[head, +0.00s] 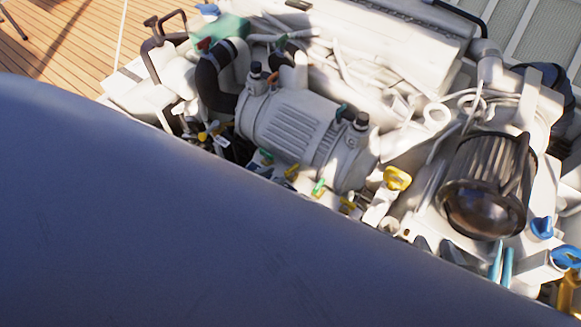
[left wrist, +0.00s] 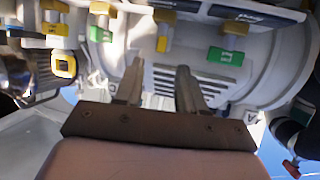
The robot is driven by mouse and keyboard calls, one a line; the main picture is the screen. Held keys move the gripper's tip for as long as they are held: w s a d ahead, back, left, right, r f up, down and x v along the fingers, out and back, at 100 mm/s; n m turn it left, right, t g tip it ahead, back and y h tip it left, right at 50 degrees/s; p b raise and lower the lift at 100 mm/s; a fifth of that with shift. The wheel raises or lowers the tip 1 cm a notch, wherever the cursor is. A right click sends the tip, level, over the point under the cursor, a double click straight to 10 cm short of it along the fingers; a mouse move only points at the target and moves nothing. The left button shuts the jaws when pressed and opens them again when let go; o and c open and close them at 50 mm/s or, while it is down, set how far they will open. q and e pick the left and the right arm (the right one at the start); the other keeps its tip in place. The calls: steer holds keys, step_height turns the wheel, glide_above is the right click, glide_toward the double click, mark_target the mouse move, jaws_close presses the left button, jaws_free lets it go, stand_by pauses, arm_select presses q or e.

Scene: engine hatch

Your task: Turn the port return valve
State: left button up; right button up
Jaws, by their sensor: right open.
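My left gripper (left wrist: 160,68) shows in the left wrist view with its two fingers apart and nothing between them. Its fingertips lie in front of the ribbed white engine housing, below several yellow and green tagged fittings. A green tag (left wrist: 226,56) is right of the fingers, and a yellow tag (left wrist: 163,44) is above them. I cannot tell which fitting is the port return valve; the tag lettering is too small to read. In the head view, small green (head: 318,188) and yellow fittings line the near side of the white cylinder (head: 290,122). Neither gripper shows there.
A large smooth dark-blue surface covers the head view's lower left and hides the area below the cylinder. A dark ribbed filter (head: 490,180) stands at the right, near a yellow handle (head: 397,178) and a blue handle (head: 541,227). Black hoses (head: 208,78) crowd the left.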

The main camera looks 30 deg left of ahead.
mark_target(290, 169)
arm_select(q)
steer(key=b+x, duration=0.2)
steer(key=x, duration=0.3)
steer(key=shift+f, duration=0.15)
steer(key=shift+w+d+b, duration=0.2)
steer(key=shift+w+b, duration=0.2)
arm_select(e)
steer(key=shift+w+a+f+m+y, duration=0.2)
steer(key=shift+a+y, duration=0.25)
steer(key=shift+a, duration=0.2)
steer(key=shift+w+a+f+m+y, duration=0.1)
steer(key=shift+w+a+f+y, duration=0.05)
steer(key=shift+a+y, duration=0.4)
arm_select(q)
jaws_close()
